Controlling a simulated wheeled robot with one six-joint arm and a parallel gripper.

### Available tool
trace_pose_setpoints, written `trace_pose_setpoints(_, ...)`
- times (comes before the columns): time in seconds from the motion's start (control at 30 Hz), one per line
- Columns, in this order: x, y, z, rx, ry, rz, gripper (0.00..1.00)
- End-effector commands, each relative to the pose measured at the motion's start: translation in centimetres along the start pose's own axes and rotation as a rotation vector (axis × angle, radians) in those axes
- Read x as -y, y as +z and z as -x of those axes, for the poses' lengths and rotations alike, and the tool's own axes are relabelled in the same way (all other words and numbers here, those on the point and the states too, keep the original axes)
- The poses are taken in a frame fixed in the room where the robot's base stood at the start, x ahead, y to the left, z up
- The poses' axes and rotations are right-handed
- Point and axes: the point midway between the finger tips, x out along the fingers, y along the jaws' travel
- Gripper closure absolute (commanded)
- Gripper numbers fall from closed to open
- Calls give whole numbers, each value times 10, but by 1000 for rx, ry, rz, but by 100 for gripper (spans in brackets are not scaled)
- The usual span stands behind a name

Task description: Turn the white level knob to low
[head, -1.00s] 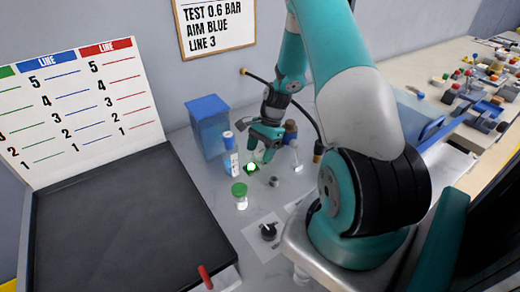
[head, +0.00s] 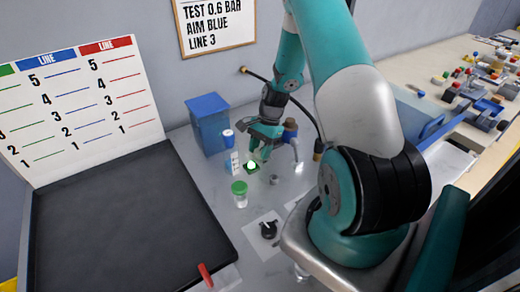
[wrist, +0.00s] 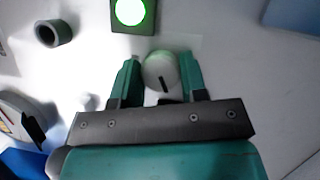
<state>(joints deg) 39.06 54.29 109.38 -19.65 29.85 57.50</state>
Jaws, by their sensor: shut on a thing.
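The white level knob (wrist: 158,66) shows in the wrist view as a round white top with a short black mark. The mark lies on its near side, towards my gripper's body. My gripper (wrist: 160,75) is shut on the knob, one teal finger on its left side and one on its right. In the head view my gripper (head: 262,148) points down at the bench behind the lit green lamp. The knob is hidden there by the fingers, and its scale cannot be read in either view.
The green lamp (wrist: 130,12) is just beyond the knob, with a dark ring-shaped part (wrist: 53,33) to its left.

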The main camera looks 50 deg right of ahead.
Motion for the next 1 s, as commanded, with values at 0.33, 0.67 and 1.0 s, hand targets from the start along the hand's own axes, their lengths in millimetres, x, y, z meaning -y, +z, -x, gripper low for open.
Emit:
trace_pose_setpoints(0.33, 2, 0, 0, -2, 105, 261, 84)
trace_pose_setpoints(0.67, 3, 1, 0, -2, 226, 550, 84)
trace_pose_setpoints(1.0, 4, 1, 0, -3, 326, 794, 84)
